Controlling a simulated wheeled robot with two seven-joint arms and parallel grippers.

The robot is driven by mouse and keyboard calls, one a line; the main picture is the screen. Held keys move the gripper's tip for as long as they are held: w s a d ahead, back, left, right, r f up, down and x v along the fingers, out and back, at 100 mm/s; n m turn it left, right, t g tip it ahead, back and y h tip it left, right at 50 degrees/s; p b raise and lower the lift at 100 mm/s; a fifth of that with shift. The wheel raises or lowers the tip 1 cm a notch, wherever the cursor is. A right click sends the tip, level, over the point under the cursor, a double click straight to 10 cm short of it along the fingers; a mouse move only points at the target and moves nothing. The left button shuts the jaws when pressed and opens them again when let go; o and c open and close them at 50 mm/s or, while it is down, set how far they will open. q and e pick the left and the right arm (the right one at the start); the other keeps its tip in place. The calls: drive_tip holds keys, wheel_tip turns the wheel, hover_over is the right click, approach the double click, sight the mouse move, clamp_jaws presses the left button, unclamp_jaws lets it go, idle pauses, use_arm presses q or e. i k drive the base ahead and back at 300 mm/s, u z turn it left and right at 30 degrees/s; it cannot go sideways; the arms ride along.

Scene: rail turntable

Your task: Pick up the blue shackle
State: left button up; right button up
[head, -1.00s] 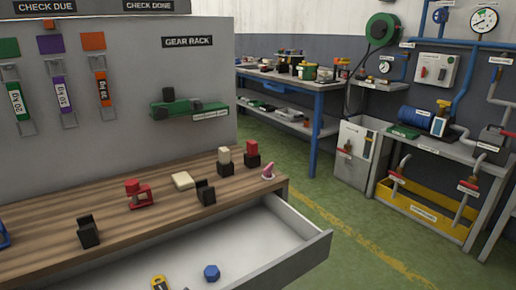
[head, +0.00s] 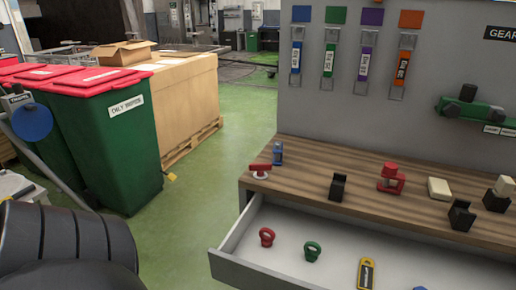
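A small upright blue object (head: 278,153) stands at the left back end of the wooden bench top (head: 310,165). It may be the blue shackle, but it is too small to tell its shape. A second blue thing (head: 420,288) in the open drawer (head: 330,240) is almost cut off by the bottom edge. Neither of my grippers is in view.
The drawer holds a red ring piece (head: 267,237), a green ring piece (head: 313,251) and a yellow tag (head: 366,274). A red clamp (head: 391,180) and black holders (head: 338,187) stand on the bench. Red-lidded green bins (head: 115,125) stand left; green floor lies between.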

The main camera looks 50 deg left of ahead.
sight(277, 149)
drive_tip(key=u, duration=1.85)
drive_tip(key=k, duration=0.5)
drive_tip(key=u, duration=1.2)
drive_tip(key=i, duration=1.25)
drive_tip(key=z, duration=0.35)
drive_tip(key=i, duration=1.25)
drive_tip(key=z, duration=0.95)
